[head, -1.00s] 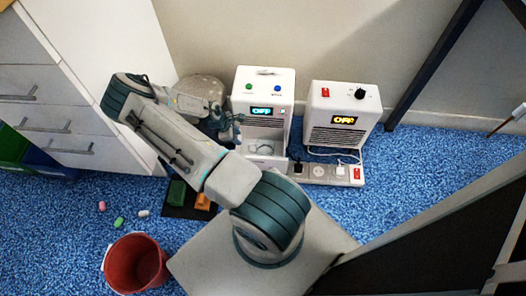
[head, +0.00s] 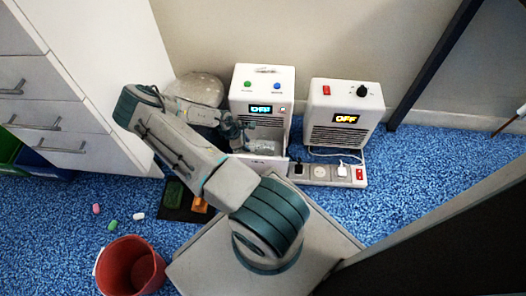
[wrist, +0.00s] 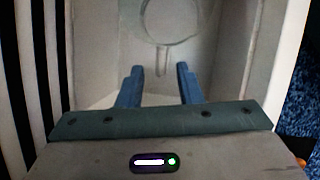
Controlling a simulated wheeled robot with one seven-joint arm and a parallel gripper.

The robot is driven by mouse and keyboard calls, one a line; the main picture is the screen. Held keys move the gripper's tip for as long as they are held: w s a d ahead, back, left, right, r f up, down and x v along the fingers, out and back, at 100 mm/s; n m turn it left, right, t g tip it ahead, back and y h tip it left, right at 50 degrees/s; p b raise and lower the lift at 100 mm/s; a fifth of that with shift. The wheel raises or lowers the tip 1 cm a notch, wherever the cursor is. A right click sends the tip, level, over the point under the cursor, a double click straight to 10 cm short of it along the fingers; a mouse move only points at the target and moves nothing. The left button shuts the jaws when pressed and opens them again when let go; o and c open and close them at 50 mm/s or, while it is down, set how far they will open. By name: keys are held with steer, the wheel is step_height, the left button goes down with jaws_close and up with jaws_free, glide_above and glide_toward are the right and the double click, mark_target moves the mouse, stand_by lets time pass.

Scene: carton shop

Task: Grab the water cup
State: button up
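The water cup (wrist: 172,22) is a pale grey, round-rimmed shape with a thin straight handle towards me, inside a white-walled compartment in the wrist view. In the head view the cup (head: 263,147) is small and pale in the pulled-out front of the left white machine (head: 262,92). My gripper (wrist: 160,70) is open, its two blue fingers apart. In the wrist view the handle's end lies between the fingertips, and no contact shows. In the head view my gripper (head: 242,133) is at the left of the compartment, partly hidden by its own wrist.
A second white machine (head: 340,110) reading OFF stands to the right. A power strip (head: 325,172) with plugs and a cable lies in front. A red bucket (head: 131,268), small coloured pieces and a dark tray (head: 173,210) are on the blue carpet. White drawers (head: 55,100) stand left.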

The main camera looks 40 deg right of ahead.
jaws_close()
steer(key=shift+r, duration=0.1)
step_height(320, 180, up, 12)
steer(key=p, duration=0.5)
steer(key=s+d+p, duration=0.1)
steer(key=s+d, duration=0.3)
steer(key=s, duration=0.4)
steer(key=s+d+p, duration=0.2)
steer(key=s+d, duration=0.2)
steer(key=s, duration=0.3)
steer(key=shift+s+d, duration=0.3)
steer(key=shift+s, duration=0.05)
stand_by(1.8)
